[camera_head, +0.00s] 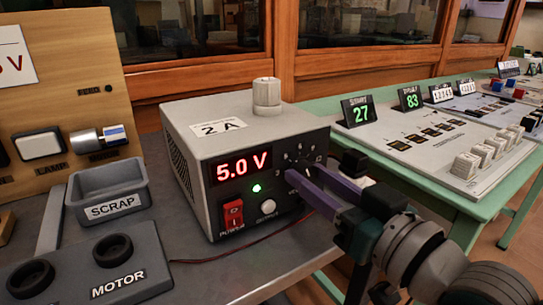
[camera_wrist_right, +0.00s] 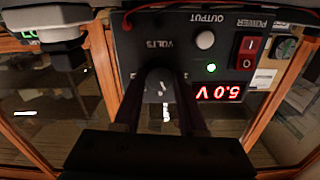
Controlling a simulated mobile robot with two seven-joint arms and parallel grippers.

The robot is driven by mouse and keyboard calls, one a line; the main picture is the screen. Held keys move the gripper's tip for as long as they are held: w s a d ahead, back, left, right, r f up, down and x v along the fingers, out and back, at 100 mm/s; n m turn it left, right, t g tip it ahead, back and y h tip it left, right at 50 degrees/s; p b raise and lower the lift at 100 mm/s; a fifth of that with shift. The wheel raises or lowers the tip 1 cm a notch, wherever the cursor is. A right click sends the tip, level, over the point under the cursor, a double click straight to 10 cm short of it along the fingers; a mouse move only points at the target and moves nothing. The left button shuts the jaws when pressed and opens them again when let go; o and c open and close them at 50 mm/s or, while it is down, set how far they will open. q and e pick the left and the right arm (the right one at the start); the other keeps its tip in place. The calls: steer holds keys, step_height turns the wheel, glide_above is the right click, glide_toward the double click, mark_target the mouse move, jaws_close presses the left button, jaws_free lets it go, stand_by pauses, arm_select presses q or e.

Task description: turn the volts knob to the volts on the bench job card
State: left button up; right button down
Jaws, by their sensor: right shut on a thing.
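The power supply (camera_head: 240,150) is a grey box on the bench with a red display (camera_head: 241,166) reading 5.0 V and a lit green lamp. My right gripper (camera_head: 303,175) is shut on the volts knob at the right of its front face. The fingers mostly hide the knob in the head view. In the right wrist view the knob (camera_wrist_right: 158,84), with a pale pointer mark, sits between the two fingers under the upside-down word VOLTS. A white card (camera_head: 14,55) with red writing ending in V is cut off at the left edge. My left gripper is not in view.
A red power switch (camera_head: 233,215) and a round output button (camera_head: 268,207) are below the display. A 2 A card (camera_head: 218,127) and a pale cylinder (camera_head: 267,95) are on top. A scrap tray (camera_head: 108,190) and a motor block (camera_head: 85,270) stand left.

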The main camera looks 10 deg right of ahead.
steer(key=shift+n+p, duration=0.35)
steer(key=shift+n, duration=1.05)
steer(key=shift+c, duration=2.3)
jaws_free()
steer(key=shift+s, duration=0.15)
